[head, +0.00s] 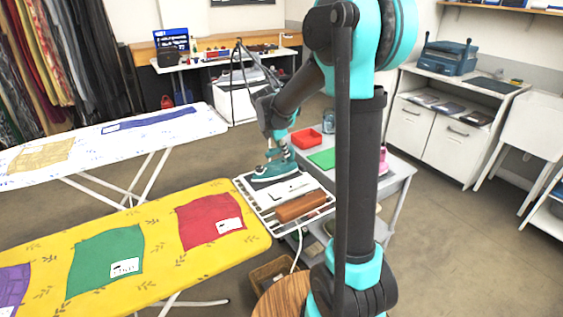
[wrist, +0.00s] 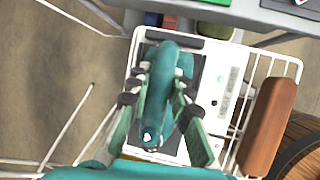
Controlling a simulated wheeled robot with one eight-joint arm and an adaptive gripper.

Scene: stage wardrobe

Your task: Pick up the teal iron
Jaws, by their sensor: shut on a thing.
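The teal iron (head: 272,171) sits on a dark pad on the white wire rack (head: 243,190) at the end of the yellow ironing board. In the wrist view the teal iron (wrist: 165,80) lies lengthwise between the fingers. My gripper (head: 277,150) is above the iron and reaches down to it. In the wrist view my gripper (wrist: 158,95) has its fingers on both sides of the iron's body, shut on it. The fingers hide part of the iron's sides. I cannot tell whether the iron's sole touches the pad.
A brown wooden block (head: 301,206) lies on the rack, right of the iron. The yellow ironing board (head: 160,225) with cloth pieces is at the left. A grey table (head: 395,172) with a red tray (head: 306,138) and green sheet (head: 322,158) stands behind the rack.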

